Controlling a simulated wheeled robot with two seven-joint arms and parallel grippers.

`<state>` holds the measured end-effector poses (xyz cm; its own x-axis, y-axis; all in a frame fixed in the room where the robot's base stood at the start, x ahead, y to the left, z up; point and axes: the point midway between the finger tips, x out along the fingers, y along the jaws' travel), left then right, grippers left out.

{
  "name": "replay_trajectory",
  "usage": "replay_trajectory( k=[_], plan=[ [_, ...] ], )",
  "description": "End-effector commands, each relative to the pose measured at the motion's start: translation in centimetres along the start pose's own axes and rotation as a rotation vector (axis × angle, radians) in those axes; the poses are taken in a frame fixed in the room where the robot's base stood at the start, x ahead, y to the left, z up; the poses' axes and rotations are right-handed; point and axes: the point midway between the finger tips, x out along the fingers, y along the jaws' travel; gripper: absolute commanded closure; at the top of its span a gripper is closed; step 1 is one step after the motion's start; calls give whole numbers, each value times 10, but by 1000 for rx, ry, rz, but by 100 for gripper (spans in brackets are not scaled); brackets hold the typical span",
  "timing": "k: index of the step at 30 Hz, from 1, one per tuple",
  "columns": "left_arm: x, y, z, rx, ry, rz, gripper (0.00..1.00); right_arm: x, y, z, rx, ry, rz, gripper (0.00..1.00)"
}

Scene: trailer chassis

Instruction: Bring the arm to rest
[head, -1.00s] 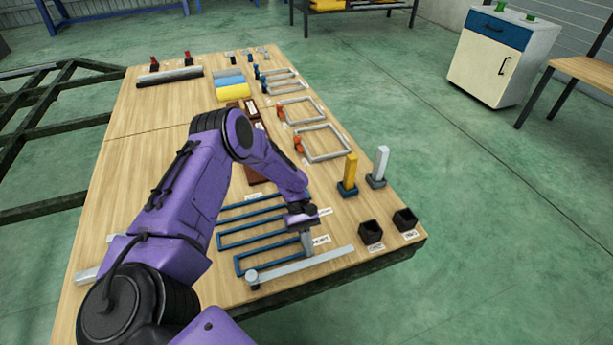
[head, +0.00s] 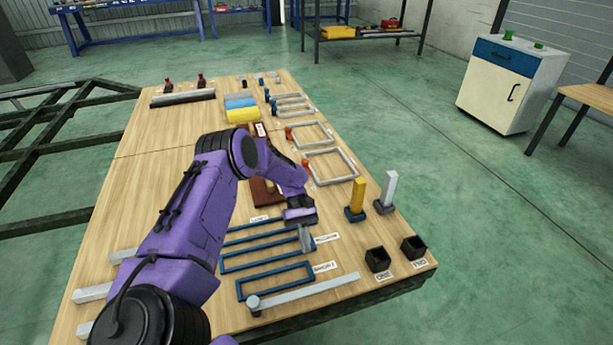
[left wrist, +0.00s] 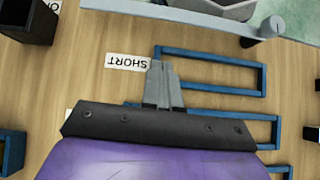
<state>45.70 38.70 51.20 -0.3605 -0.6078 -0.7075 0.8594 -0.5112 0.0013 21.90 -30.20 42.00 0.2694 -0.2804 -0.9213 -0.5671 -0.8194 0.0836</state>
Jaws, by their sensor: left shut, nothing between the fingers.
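My purple left arm reaches over the wooden table from the lower left in the head view. Its gripper (head: 306,244) points down over the right ends of the blue rectangular outlines (head: 268,292). The fingers are shut with nothing between them. In the left wrist view the shut grey fingertips (left wrist: 160,72) show over a blue outline (left wrist: 225,90), beside a white label reading SHORT (left wrist: 127,61). A pale grey bar (head: 310,290) with a round end lies along the near table edge, apart from the gripper. My right gripper is in neither view.
Two dark open boxes (head: 378,260) stand at the right corner. A yellow post (head: 357,197) and a white post (head: 388,190) stand upright behind them. Grey rectangular frames (head: 330,167) lie farther back. Dark floor beams (head: 50,222) run left of the table.

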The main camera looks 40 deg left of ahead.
Motion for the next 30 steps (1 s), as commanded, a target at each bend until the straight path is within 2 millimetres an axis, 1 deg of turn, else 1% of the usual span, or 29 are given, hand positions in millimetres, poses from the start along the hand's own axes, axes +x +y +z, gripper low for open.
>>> replay_trajectory(
  k=[1,3,6,10,17,20,21,25,28,30],
  plan=[
    [-12,0,0,0,3,3,100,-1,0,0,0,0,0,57],
    [-26,-1,-1,-1,3,4,100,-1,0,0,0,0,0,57],
    [-39,-1,-1,-1,3,3,100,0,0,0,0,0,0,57],
    [-46,-1,0,-1,1,2,100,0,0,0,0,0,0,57],
    [-46,0,1,0,2,0,100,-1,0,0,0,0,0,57],
    [-56,0,11,0,2,0,100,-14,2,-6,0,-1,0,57],
    [-64,0,19,0,2,0,100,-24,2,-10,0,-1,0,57],
    [-84,0,38,0,2,0,100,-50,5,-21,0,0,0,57],
    [-94,0,49,0,2,-1,100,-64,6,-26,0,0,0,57],
    [-99,0,54,0,2,-1,100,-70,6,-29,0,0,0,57]
  ],
)
